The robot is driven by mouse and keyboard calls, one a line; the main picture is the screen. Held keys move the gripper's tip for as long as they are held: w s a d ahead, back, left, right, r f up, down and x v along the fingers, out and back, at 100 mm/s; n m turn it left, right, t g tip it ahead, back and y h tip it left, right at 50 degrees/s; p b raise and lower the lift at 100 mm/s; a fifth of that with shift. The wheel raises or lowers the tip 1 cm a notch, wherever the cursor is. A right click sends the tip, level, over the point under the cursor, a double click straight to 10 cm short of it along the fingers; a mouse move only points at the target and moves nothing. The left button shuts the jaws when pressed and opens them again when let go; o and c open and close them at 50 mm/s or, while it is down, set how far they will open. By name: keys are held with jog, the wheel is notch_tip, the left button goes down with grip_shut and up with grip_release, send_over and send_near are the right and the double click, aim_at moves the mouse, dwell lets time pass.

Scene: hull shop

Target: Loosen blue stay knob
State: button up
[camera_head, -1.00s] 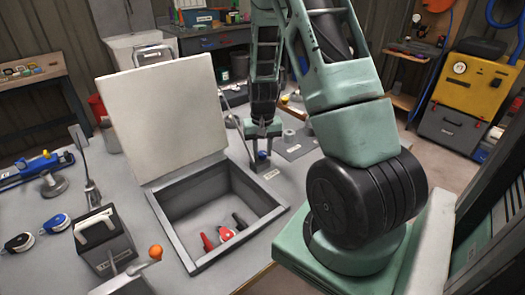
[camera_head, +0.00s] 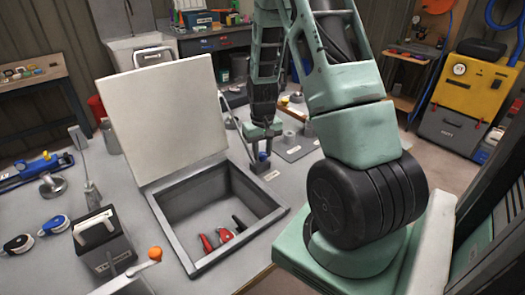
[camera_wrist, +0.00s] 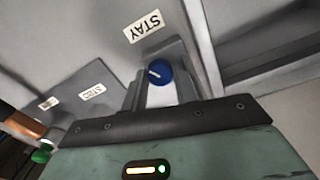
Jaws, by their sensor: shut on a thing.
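The blue stay knob (camera_wrist: 159,72) sits beside the STAY label (camera_wrist: 145,27) in the wrist view, with a pale mark on its face. It shows small under my gripper (camera_head: 262,148) in the head view, just right of the open hatch. My gripper's fingers are closed on the knob from both sides and partly hide it. The pale hatch lid (camera_head: 163,108) stands raised, tilted back behind the hatch frame (camera_head: 183,243). A thin rod (camera_head: 236,118) runs beside the lid's right edge.
Red and black tools (camera_head: 224,236) lie inside the hatch. A grey box (camera_head: 103,243) and an orange-knobbed lever (camera_head: 155,254) stand at its left. A labelled plate (camera_wrist: 90,93) lies near the knob.

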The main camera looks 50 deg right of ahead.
aim_at(262, 154)
jog(key=o, duration=1)
jog(key=shift+c, duration=0.2)
jog(key=shift+r, duration=0.1)
notch_tip(262, 154, up, 17)
jog(key=shift+r, duration=0.1)
